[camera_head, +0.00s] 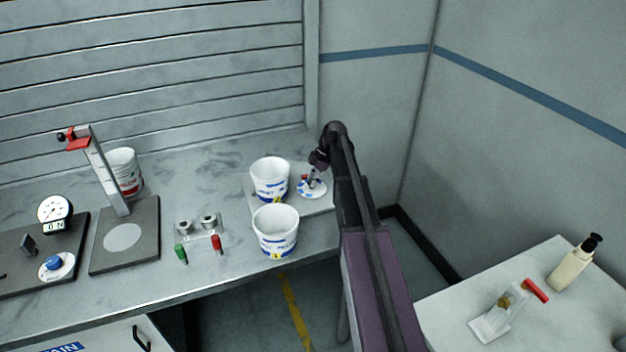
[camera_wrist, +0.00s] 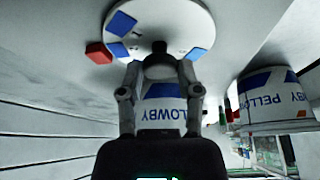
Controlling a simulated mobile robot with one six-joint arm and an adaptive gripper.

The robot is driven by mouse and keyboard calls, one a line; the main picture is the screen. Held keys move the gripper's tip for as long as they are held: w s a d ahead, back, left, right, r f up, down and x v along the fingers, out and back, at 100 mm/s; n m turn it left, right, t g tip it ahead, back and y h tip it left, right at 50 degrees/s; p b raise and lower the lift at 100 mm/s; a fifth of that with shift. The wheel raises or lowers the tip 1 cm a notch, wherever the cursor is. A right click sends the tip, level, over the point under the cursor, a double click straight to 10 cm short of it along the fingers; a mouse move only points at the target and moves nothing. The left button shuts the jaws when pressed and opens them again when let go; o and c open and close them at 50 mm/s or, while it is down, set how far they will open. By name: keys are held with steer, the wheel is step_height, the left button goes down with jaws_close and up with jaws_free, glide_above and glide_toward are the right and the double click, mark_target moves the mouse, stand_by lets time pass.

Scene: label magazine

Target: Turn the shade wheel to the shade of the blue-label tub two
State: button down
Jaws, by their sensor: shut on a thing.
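The shade wheel (camera_head: 312,189) is a white disc with blue patches on the back right of the workbench. It also shows at the top of the wrist view (camera_wrist: 185,15), with blue swatches of differing shade and a red block (camera_wrist: 99,52) at its rim. My gripper (camera_head: 314,175) is over the wheel, its two fingers shut on the dark centre knob (camera_wrist: 159,62). Tub two (camera_head: 270,180), white with a blue label and a yellow tag, stands just left of the wheel. Tub one (camera_head: 276,232), also blue-labelled, stands in front of it.
A red-label tub (camera_head: 122,172) stands behind a post with a red clamp (camera_head: 80,143). A dial gauge (camera_head: 55,208) and blue knob (camera_head: 54,263) are at left. Green (camera_head: 181,253) and red (camera_head: 216,243) handles lie mid-bench. A side table (camera_head: 560,320) holds a bottle (camera_head: 573,265).

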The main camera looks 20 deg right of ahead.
steer(key=m, duration=0.1)
steer(key=m+t, duration=0.1)
steer(key=m, duration=0.1)
steer(key=shift+s+a, duration=0.1)
steer(key=shift+s, duration=0.15)
steer(key=m+t+h, duration=0.1)
steer(key=m, duration=0.3)
steer(key=m+t+h, duration=0.1)
steer(key=m, duration=0.2)
steer(key=m+h, duration=0.1)
steer(key=m, duration=0.3)
steer(key=shift+s+a+t+h, duration=0.1)
steer(key=shift+a+t+h, duration=0.05)
steer(key=shift+t+h, duration=0.2)
steer(key=m+h, duration=0.1)
steer(key=m, duration=0.2)
steer(key=m+h, duration=0.1)
steer(key=m, duration=0.3)
steer(key=shift+a+h, duration=0.1)
steer(key=shift+h, duration=0.25)
steer(key=m+g+h, duration=0.1)
steer(key=m, duration=0.2)
steer(key=m+g, duration=0.1)
steer(key=m, duration=0.2)
steer(key=shift+a+m+h, duration=0.1)
steer(key=shift+m+h, duration=0.2)
steer(key=shift+h, duration=0.1)
